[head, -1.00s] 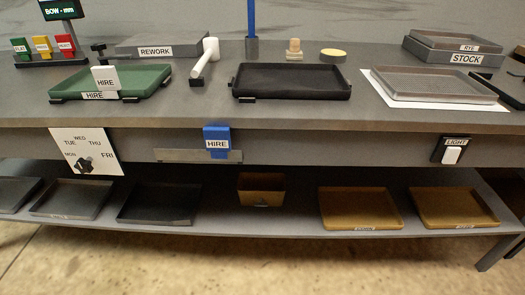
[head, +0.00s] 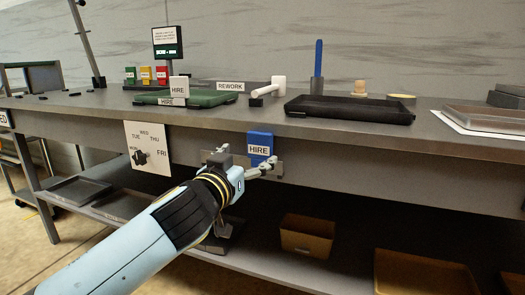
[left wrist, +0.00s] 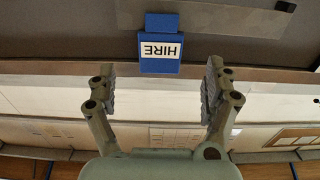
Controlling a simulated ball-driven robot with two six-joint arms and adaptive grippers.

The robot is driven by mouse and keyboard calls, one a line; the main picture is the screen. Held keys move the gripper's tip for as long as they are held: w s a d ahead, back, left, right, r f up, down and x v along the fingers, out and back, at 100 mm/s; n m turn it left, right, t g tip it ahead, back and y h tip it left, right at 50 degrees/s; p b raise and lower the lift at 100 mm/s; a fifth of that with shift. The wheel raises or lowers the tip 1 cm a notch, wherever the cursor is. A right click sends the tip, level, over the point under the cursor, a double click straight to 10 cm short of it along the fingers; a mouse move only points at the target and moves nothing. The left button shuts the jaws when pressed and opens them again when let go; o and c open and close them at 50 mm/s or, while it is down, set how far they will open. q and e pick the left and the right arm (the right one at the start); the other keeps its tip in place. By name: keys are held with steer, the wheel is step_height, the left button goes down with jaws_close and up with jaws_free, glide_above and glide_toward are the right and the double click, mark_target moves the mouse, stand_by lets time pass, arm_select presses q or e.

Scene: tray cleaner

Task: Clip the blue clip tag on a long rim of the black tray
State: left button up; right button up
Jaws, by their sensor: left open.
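The blue clip tag (head: 260,142), with a white HIRE label, hangs on the front edge of the bench below the top. It also shows in the left wrist view (left wrist: 160,67), upside down, just beyond the fingers. My left gripper (head: 243,166) is open and empty, right in front of the tag, with the tag between the lines of its two fingers but not gripped. In the left wrist view the left gripper (left wrist: 158,88) has its fingers spread wide on either side. The black tray (head: 350,111) sits on the bench top, right of the tag. My right gripper is not in view.
A green tray (head: 188,98) with a white HIRE tag stands left on the bench. A white-headed tool (head: 268,88), a blue upright (head: 318,60) and a grey tray on white paper (head: 485,118) are nearby. A dial card (head: 147,146) hangs left. Brown bins (head: 307,235) stand on the lower shelf.

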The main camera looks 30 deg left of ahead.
mark_target(259, 148)
arm_select(q)
steer(key=x, duration=0.5)
steer(key=shift+w+a+r, duration=0.1)
steer(key=shift+w+r, duration=0.05)
steer(key=shift+w, duration=0.25)
steer(key=c, duration=1.1)
